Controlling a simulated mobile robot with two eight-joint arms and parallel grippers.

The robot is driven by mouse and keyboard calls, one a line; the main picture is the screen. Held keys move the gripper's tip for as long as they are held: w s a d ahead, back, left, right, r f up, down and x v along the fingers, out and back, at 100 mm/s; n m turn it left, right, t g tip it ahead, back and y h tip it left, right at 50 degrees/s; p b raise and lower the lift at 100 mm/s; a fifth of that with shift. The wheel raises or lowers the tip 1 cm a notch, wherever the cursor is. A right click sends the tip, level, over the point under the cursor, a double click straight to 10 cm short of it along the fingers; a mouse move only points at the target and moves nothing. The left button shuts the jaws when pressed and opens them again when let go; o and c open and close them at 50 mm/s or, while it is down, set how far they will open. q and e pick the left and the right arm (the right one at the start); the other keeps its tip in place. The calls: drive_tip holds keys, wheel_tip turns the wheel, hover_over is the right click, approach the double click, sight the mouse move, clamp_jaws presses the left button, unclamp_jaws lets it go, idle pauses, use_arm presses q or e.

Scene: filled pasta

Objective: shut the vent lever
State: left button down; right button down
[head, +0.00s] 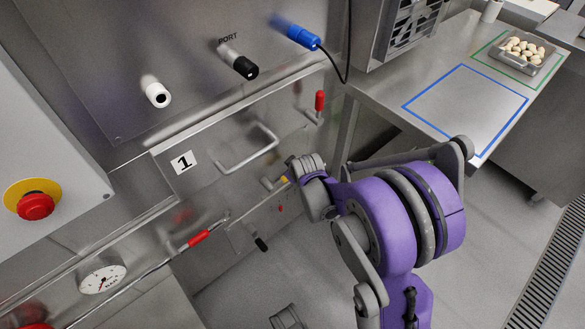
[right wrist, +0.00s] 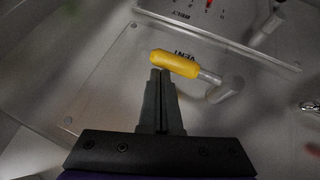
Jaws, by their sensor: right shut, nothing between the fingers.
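The vent lever has a yellow handle (right wrist: 175,64) on a grey stem and pivot (right wrist: 226,89), beside the printed word VENT in the right wrist view. The handle points up-left from the pivot. My right gripper (right wrist: 160,73) is shut and empty, its fingertips right at the handle's lower edge; I cannot tell whether they touch. In the head view a small yellow piece of the lever (head: 284,180) shows beside my purple right arm, and the right fingers cannot be made out. My left gripper is not in view.
The steel machine front carries a bar handle (head: 250,150), a red-tipped lever (head: 320,101), a red-gripped rod (head: 199,237), a black-tipped lever (head: 261,244) and a gauge (head: 102,279). A blue plug (head: 303,38) trails a cable. A steel table (head: 405,85) stands right.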

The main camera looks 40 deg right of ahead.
idle(0.4)
